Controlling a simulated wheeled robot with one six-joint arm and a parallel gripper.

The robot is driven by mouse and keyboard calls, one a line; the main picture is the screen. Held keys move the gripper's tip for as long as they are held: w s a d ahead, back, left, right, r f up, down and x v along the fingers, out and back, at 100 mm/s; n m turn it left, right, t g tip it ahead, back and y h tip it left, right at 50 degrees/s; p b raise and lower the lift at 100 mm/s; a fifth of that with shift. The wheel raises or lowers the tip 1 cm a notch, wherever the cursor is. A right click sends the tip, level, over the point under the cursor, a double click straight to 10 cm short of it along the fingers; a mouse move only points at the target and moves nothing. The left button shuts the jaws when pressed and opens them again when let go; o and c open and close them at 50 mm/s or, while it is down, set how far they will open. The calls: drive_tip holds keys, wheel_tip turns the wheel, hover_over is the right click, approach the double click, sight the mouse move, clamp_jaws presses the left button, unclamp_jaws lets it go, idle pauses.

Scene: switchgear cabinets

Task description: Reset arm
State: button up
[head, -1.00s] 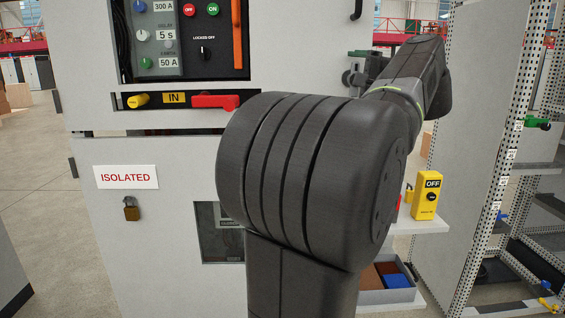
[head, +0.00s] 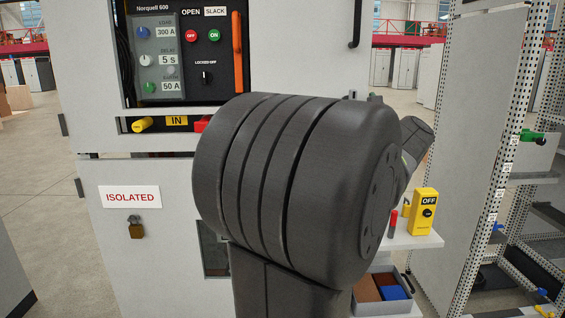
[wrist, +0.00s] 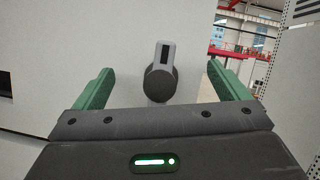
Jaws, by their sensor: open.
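My gripper (wrist: 152,90) shows in the wrist view with its two green fingers spread wide and nothing between them. Beyond the fingers, a dark round knob-like part with a grey upright piece (wrist: 164,55) stands in front of a pale cabinet face; whether it is near the fingers I cannot tell. In the head view my arm fills the middle, and my gripper is hidden behind it.
Right of my arm are a shelf (head: 405,240) with a yellow OFF box (head: 425,211), a bin (head: 405,308) and a perforated rack post (head: 510,130).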

drive_tip(key=shift+m+h+p, duration=0.5)
drive_tip(key=shift+m+h, duration=0.3)
drive_tip(key=shift+m, duration=0.4)
drive_tip(key=shift+a, duration=0.1)
